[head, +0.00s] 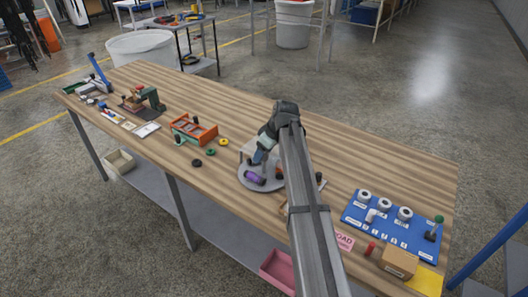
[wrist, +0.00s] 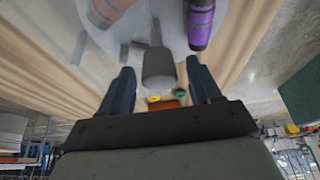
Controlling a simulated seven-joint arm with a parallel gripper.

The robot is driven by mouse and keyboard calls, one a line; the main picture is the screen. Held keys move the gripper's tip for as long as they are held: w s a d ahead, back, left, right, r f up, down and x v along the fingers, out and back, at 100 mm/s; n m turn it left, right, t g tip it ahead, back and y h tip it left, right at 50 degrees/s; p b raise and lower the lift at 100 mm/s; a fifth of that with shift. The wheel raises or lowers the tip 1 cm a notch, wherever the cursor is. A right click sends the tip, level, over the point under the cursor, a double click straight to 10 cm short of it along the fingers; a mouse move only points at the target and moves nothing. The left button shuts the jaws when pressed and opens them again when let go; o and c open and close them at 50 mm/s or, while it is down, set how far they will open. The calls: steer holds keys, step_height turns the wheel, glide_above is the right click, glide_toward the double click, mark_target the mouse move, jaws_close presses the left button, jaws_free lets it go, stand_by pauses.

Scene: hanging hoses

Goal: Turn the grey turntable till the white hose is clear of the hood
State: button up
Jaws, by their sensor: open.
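The round grey turntable (head: 246,184) lies on the wooden table, under my gripper (head: 260,158). A purple cylinder (head: 255,178) lies on it near the front edge; it also shows in the wrist view (wrist: 201,22), with a red cylinder (wrist: 110,10) to its left. My gripper (wrist: 161,78) is open. A dark grey post (wrist: 158,68) shows between its fingers, with a visible gap on either side; whether it is level with the fingertips I cannot tell. A pale shape behind my gripper in the head view may be the hood. I cannot make out a white hose; my arm hides part of the turntable.
An orange rack (head: 193,130) and several small coloured rings lie left of the turntable. A blue board (head: 385,226) with white rings and a cardboard box (head: 398,262) stand to the right. The strip of table behind the turntable, towards the right, is clear.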

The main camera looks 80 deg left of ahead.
jaws_close()
stand_by(0.6)
